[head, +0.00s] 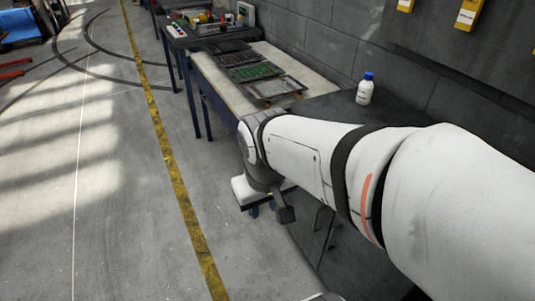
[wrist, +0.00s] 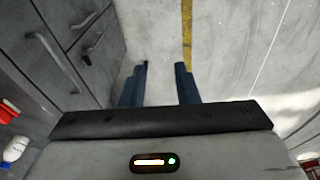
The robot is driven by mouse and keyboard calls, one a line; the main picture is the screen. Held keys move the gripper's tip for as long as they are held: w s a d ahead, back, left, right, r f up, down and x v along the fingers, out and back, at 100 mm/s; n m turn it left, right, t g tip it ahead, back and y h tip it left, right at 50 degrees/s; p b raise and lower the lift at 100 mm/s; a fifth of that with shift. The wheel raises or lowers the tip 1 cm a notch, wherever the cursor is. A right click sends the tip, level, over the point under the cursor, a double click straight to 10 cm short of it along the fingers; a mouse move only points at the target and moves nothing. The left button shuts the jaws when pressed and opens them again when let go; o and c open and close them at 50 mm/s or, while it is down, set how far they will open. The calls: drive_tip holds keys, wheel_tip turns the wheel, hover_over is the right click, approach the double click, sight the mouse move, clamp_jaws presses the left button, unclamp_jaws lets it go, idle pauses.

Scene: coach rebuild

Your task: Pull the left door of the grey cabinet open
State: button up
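The grey cabinet (wrist: 75,50) fills the left of the wrist view, its front showing dark seams between panels. One long curved handle (wrist: 58,62) and two shorter handles, one upper (wrist: 84,20) and one lower (wrist: 94,46), stand out from the front. I cannot tell for sure which panel is the left door. My gripper (wrist: 163,66) is open and empty, its two fingers apart over the floor, to the right of the handles and not touching them. In the head view, part of the dark cabinet front (head: 308,232) shows below my arm, which hides much of the rest.
A white bottle with a blue cap (head: 365,90) stands on the dark top behind my arm. A workbench (head: 225,92) with dark trays continues beyond, along the wall. The concrete floor (head: 130,200) to the left, with a yellow line (head: 182,205), is clear.

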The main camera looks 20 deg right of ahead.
drive_tip(key=w+d+f+n+g+h+b, duration=0.25)
drive_tip(key=d+f+b, duration=0.2)
drive_tip(key=f, duration=0.25)
drive_tip(key=w+d+f+n+g+h+b, duration=0.1)
drive_tip(key=w+d+f+g+h+b, duration=0.15)
drive_tip(key=d+f, duration=0.35)
drive_tip(key=n+h+b, duration=1.2)
drive_tip(key=n+b, duration=0.1)
drive_tip(key=b, duration=0.4)
hover_over(314, 230)
drive_tip(key=shift+t, duration=0.4)
drive_tip(key=f, duration=3.6)
drive_tip(key=shift+w+d+f, duration=0.15)
drive_tip(key=shift+w+f, duration=0.1)
drive_tip(key=shift+f, duration=0.05)
clamp_jaws()
